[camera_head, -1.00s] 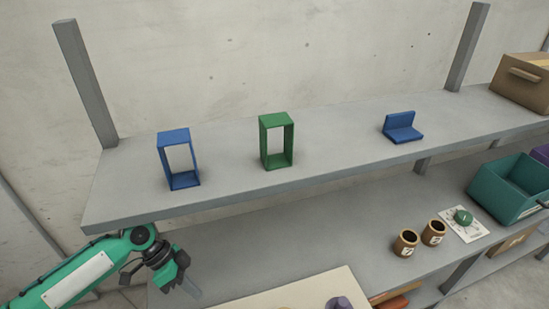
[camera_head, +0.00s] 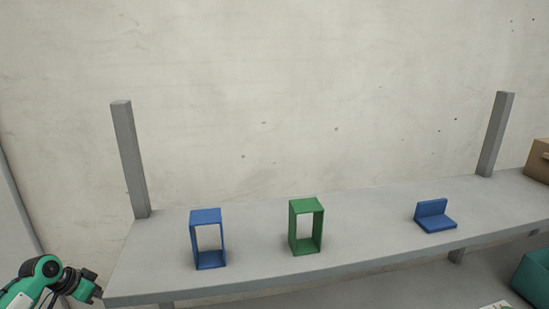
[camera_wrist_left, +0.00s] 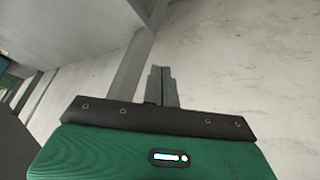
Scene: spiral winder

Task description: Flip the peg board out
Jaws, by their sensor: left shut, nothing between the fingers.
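No peg board can be made out in either view. My left gripper (camera_head: 92,292) is at the lower left of the head view, just left of the grey shelf's (camera_head: 240,284) front left corner, with its fingertips hard to see there. In the left wrist view the left gripper (camera_wrist_left: 162,72) is shut and empty, its fingers together in front of the pale wall. My right gripper is out of view.
On the top shelf stand a blue open frame (camera_head: 207,240), a green open frame (camera_head: 306,228) and a blue L-shaped block (camera_head: 434,216). A cardboard box (camera_head: 540,162) and a teal bin (camera_head: 534,279) are at the right. Grey posts (camera_head: 130,160) rise at the back.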

